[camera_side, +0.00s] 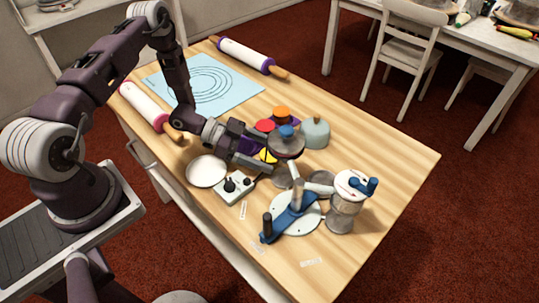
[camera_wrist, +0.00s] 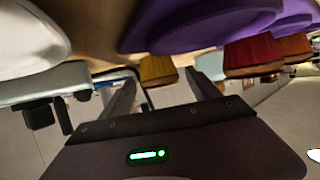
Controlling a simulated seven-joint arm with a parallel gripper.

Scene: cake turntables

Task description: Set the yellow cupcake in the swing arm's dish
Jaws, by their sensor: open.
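The yellow cupcake (camera_side: 268,156) is low beside the purple stand, at my gripper's fingertips in the side view and partly hidden. In the wrist view the yellow cupcake (camera_wrist: 158,70) appears ahead of and between the fingers. My gripper (camera_side: 264,154) is open; its spread fingers show in the wrist view (camera_wrist: 165,88), with a visible gap between them and no clear contact with the cupcake. The blue swing arm (camera_side: 290,214) lies over a white disc at the front. A grey round dish (camera_side: 287,149) stands high behind it; I cannot tell whether it joins the arm.
Red (camera_side: 265,125) and orange (camera_side: 282,112) cupcakes sit on the purple stand close to my gripper. A grey-green canister (camera_side: 315,133), a knobbed control box (camera_side: 234,188), a white plate (camera_side: 206,172) and a blue-handled crank post (camera_side: 345,205) crowd around. The table's right side is clear.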

